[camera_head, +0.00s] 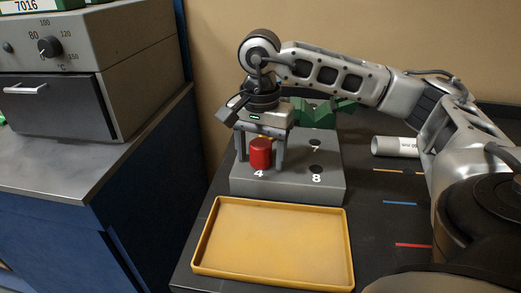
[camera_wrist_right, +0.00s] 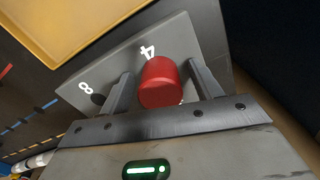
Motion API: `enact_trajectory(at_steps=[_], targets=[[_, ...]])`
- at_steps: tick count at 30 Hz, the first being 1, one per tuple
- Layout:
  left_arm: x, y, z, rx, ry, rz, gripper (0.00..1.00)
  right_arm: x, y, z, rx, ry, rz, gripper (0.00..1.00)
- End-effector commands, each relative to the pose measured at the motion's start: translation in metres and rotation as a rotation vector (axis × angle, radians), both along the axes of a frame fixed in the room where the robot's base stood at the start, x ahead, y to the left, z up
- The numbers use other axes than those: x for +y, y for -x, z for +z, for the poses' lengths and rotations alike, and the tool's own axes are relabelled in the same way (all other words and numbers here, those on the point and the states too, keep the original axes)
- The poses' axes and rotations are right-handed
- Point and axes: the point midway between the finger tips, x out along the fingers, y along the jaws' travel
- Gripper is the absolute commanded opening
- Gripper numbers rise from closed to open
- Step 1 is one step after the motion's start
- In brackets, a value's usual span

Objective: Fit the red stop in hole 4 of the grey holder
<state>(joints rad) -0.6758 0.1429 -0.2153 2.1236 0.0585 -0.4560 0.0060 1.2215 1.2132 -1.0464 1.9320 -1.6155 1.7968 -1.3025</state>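The red stop (camera_head: 260,153) is an upright red cylinder on the grey holder (camera_head: 330,190), just behind the label 4. Hole 4 itself is hidden by the stop, and how deep the stop sits cannot be told. My right gripper (camera_head: 260,156) points down over the holder with one finger on each side of the stop. In the right wrist view, the red stop (camera_wrist_right: 159,84) lies between the fingertips of the gripper (camera_wrist_right: 160,76), with a gap visible on both sides. My left gripper is not in view.
Holes 7 and 8 (camera_head: 317,169) are empty. An empty yellow tray (camera_head: 275,281) lies in front of the holder. A green object (camera_head: 325,113) stands behind it. A white cylinder (camera_head: 394,147) lies at the right. A grey oven (camera_head: 85,75) is on the left bench.

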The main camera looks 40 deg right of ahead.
Motion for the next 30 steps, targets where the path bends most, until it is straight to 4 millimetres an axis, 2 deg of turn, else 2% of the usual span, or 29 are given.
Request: enact_trajectory(at_steps=[1, 7, 11, 13, 23, 24, 30], targets=[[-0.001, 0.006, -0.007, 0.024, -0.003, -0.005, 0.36, 0.000, 0.000, 0.000, 0.000, 0.000, 0.000, 0.64], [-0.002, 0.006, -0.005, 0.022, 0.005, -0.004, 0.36, 0.000, 0.000, 0.000, 0.001, 0.000, 0.000, 0.64], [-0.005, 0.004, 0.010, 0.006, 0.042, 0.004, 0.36, 0.000, 0.000, 0.000, 0.001, 0.000, 0.000, 0.64], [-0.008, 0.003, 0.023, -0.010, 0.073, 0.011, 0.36, 0.000, 0.000, 0.000, 0.000, 0.000, 0.000, 0.64], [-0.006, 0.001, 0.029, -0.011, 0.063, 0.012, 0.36, 0.001, -0.001, 0.086, -0.007, -0.002, 0.001, 0.64], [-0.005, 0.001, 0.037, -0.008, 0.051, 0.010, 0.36, 0.000, -0.001, 0.102, -0.006, 0.001, 0.000, 0.64], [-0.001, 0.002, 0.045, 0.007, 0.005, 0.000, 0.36, 0.000, 0.000, 0.141, -0.004, 0.001, -0.001, 0.64]])
